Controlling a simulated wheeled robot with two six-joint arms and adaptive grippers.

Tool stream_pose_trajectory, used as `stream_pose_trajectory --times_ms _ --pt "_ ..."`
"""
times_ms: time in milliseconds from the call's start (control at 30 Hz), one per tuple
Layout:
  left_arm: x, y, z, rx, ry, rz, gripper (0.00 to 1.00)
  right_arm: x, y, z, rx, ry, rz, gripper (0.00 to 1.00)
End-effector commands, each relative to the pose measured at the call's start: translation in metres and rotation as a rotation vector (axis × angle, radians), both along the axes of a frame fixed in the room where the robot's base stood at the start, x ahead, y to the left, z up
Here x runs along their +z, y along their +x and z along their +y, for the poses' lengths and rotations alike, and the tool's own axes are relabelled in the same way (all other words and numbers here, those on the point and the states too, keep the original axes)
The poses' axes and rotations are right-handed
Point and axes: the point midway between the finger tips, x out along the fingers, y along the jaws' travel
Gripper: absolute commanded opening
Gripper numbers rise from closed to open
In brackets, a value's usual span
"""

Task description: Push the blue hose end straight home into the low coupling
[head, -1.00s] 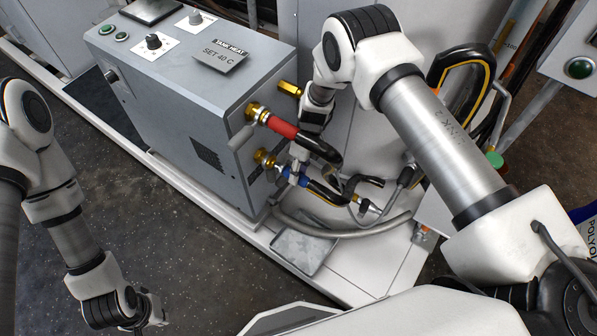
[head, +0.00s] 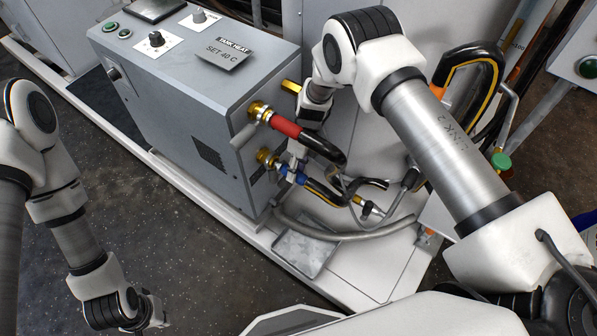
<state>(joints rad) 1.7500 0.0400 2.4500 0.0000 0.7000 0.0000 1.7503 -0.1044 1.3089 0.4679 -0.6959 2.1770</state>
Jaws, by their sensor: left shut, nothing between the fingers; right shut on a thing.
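The blue hose end (head: 291,174) is at the lower right side of the grey heater box, on a black hose with a yellow stripe. The low coupling (head: 267,158) is brass and sticks out of that side, just up and left of the blue end. They are nearly in line; I cannot tell whether they touch. My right gripper (head: 297,164) reaches down behind the red hose and is shut on the blue hose end; its fingers are partly hidden. My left gripper (head: 152,315) is shut and empty at the bottom left, over the floor, far from the hose.
A red hose end (head: 285,126) sits on the upper brass coupling (head: 259,111), close to my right gripper. The grey heater box (head: 195,95) stands left. A metal drip tray (head: 305,253) and a grey hose (head: 345,235) lie below. The dark floor (head: 150,215) is clear.

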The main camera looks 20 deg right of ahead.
Motion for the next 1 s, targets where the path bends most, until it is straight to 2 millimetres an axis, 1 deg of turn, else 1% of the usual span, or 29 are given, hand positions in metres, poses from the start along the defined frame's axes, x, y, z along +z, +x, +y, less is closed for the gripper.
stream_pose_trajectory --times_ms 667,700,733,767,1000 --pt "-0.016 0.0 0.0 0.0 0.0 0.0 0.0 0.0 0.015 0.01 0.0 0.0 -0.004 0.0" --pt "-0.014 0.0 0.0 0.0 0.0 0.0 0.0 0.001 0.014 0.01 0.0 0.001 -0.002 0.47" --pt "-0.014 0.0 0.0 0.0 0.0 0.0 0.0 0.001 0.014 0.01 0.0 0.001 -0.002 0.58" --pt "-0.014 0.0 0.0 0.0 0.0 0.0 0.0 0.001 0.014 0.01 0.0 0.001 -0.002 0.63" --pt "-0.014 0.0 0.0 0.0 0.0 0.0 0.0 0.0 0.013 0.01 0.0 0.0 -0.001 0.63"
